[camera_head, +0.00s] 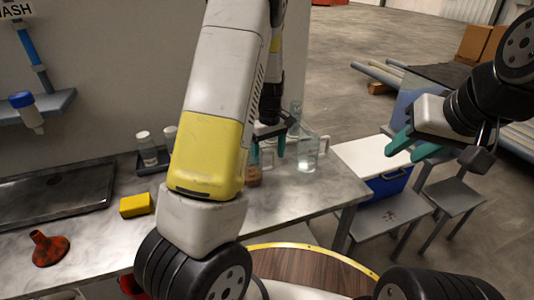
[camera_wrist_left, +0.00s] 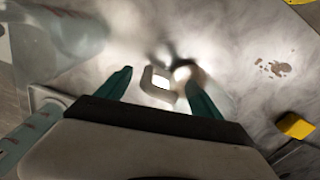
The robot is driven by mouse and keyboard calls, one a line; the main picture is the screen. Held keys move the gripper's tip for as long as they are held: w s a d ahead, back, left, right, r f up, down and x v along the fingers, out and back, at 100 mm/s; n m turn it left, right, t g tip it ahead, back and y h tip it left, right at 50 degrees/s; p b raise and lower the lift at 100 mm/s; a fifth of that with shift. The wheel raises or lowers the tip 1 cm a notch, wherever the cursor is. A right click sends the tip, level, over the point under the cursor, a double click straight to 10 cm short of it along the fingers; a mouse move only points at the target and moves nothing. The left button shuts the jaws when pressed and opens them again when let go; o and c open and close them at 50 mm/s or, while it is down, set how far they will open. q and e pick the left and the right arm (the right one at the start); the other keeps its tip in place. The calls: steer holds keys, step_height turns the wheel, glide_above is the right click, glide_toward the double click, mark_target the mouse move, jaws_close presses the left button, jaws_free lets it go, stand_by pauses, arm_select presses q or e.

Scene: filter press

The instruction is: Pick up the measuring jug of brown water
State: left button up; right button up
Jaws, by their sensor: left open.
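The measuring jug of brown water (camera_head: 255,180) stands on the grey worktop in the head view, largely hidden behind my left arm and gripper. My left gripper (camera_head: 269,151) is above it, open, with its teal fingers pointing down. In the left wrist view a pale jug handle (camera_wrist_left: 158,83) shows between the spread fingers of the gripper (camera_wrist_left: 160,88). Whether the fingers have reached its height I cannot tell. My right gripper (camera_head: 403,154) is open and empty, off to the right, away from the jug.
A clear jug (camera_head: 307,157) stands just right of the brown one. A yellow sponge (camera_head: 135,205), a red funnel (camera_head: 49,248), white-capped bottles (camera_head: 147,148) and a dark tray (camera_head: 60,198) are at the left. A blue cool box with white lid (camera_head: 372,158) stands beyond the worktop's right edge.

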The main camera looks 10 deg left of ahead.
mark_target(268, 168)
arm_select(q)
step_height(268, 168, down, 4)
steer(key=shift+r, duration=0.15)
jaws_close()
stand_by(0.3)
